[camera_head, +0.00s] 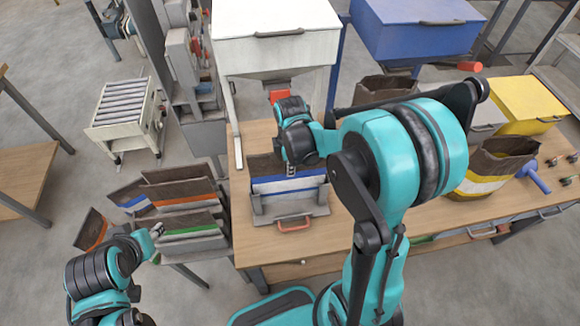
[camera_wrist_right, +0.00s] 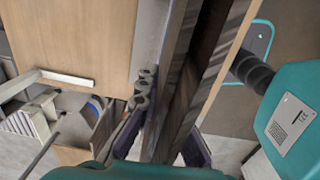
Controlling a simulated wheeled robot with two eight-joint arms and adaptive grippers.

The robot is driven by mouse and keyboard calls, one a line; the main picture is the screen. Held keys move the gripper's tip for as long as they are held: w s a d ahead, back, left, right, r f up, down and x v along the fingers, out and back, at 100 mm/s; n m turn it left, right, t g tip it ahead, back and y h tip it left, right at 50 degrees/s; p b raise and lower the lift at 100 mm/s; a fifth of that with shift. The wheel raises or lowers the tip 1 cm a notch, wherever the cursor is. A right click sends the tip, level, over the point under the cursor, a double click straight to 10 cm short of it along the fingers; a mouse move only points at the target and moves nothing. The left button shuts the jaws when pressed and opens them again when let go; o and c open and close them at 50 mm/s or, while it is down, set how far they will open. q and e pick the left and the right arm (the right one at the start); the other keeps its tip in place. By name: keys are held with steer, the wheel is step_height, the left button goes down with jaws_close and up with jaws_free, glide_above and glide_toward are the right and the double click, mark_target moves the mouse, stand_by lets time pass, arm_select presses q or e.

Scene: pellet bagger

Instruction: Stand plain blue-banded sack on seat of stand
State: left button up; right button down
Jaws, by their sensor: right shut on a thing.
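The blue-banded sack (camera_head: 268,186) has a dark brown open top, a blue band and a pale part below. It is upright at the grey stand (camera_head: 318,211) on the table, its lower edge hidden behind the stand's front; I cannot tell whether it rests on the seat. My right gripper (camera_head: 305,168) is shut on the sack's upper right side. In the right wrist view the gripper (camera_wrist_right: 148,95) shows beside the brown sack wall (camera_wrist_right: 205,85). My left gripper (camera_head: 156,231) is low at the left, beside the folded sacks; its jaw opening is unclear.
Folded sacks (camera_head: 180,190) with blue, orange and green bands stand in a rack left of the table. A white hopper (camera_head: 275,40) is behind the stand. A yellow-banded open sack (camera_head: 485,170) and a yellow bin (camera_head: 520,103) are at the right. Table (camera_head: 290,248) is clear in front.

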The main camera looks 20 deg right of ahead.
steer(key=shift+f, duration=0.5)
steer(key=shift+f+b, duration=0.4)
steer(key=shift+b, duration=0.25)
steer(key=c, duration=1.6)
jaws_free()
steer(key=shift+r, duration=0.1)
